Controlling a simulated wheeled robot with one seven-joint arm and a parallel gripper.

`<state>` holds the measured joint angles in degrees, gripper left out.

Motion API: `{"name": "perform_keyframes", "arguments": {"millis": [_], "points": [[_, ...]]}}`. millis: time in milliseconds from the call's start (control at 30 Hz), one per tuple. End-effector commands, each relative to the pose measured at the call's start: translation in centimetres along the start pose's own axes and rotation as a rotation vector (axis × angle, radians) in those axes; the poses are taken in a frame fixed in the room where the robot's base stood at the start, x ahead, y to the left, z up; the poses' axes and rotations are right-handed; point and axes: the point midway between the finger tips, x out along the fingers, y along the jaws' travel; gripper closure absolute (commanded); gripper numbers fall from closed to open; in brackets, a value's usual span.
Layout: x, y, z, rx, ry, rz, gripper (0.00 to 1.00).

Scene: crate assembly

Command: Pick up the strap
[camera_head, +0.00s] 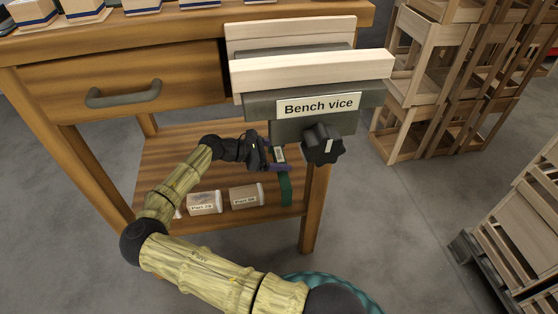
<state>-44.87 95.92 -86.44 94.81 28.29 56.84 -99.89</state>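A dark green strip (286,190), which looks like the strap, stands at the right end of the workbench's lower shelf, beneath the bench vice. My gripper (270,158) is just above it and to its left, under the vice. A small pale label (279,155) and a purple piece (281,168) show right by the fingers. I cannot tell whether the fingers touch the strip. The fingers are dark, small and partly hidden, so their opening is unclear.
The bench vice (319,104) with wooden jaws overhangs close above my gripper. Labelled boxes (246,196) sit on the lower shelf (160,165), left of the strip. A bench leg (315,210) stands to the right. Wooden crates (405,120) are stacked farther right; grey floor between is clear.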

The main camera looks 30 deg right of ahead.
Motion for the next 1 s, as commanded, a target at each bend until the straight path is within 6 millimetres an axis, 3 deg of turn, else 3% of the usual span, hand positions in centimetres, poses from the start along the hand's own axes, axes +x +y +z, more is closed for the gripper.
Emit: {"name": "perform_keyframes", "arguments": {"millis": [433, 800, 1000], "points": [[-0.4, 0.0, 1.1, 0.001, 0.001, 0.000, 0.43], [-2.6, 0.0, 7.0, 0.002, 0.004, -0.001, 0.43], [-3.4, 0.0, 9.2, 0.001, 0.001, -0.001, 0.43]]}}
